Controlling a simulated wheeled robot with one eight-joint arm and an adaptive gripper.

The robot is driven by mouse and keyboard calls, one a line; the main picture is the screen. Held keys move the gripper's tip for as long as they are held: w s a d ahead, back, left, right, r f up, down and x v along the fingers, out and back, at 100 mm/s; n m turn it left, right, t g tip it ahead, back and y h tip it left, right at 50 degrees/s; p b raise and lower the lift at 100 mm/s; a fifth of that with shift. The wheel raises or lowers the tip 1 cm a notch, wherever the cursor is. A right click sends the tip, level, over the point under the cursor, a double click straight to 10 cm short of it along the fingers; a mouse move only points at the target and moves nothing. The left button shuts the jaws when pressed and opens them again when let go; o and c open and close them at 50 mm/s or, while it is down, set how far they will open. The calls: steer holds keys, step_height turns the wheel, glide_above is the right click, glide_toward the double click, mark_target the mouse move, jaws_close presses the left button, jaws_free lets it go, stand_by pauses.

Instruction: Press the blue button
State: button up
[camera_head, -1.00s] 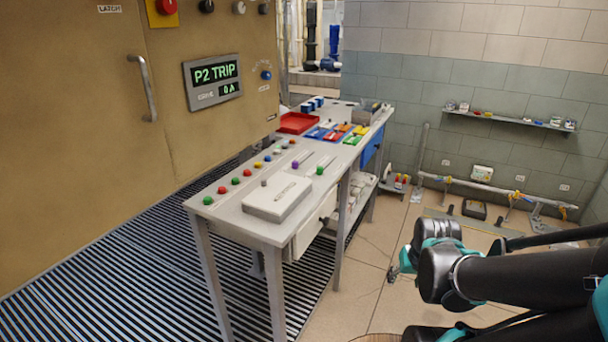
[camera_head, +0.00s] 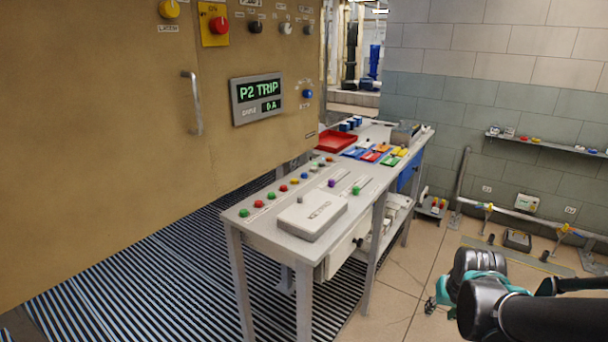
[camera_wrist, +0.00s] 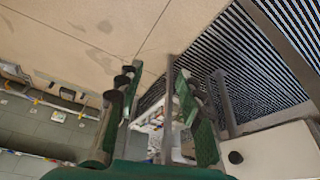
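The blue button (camera_head: 307,94) sits on the tan cabinet front, to the right of the green-lit "P2 TRIP" display (camera_head: 257,98). Nothing covers it in the head view, and I cannot make it out in the wrist view. My gripper is far from it, low at the right of the head view beyond the table, with only a teal part (camera_head: 436,304) showing past my arm. In the wrist view my gripper (camera_wrist: 158,85) has its two green fingers spread apart, with nothing held between them.
A grey table (camera_head: 262,236) with several coloured buttons, a white box (camera_head: 313,215) and a red tray (camera_head: 337,141) stands in front of the cabinet's right side. A door handle (camera_head: 192,103) juts from the cabinet. Tiled floor (camera_head: 405,285) is open right of the table; slatted floor lies left.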

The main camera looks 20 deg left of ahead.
jaws_close()
stand_by(1.2)
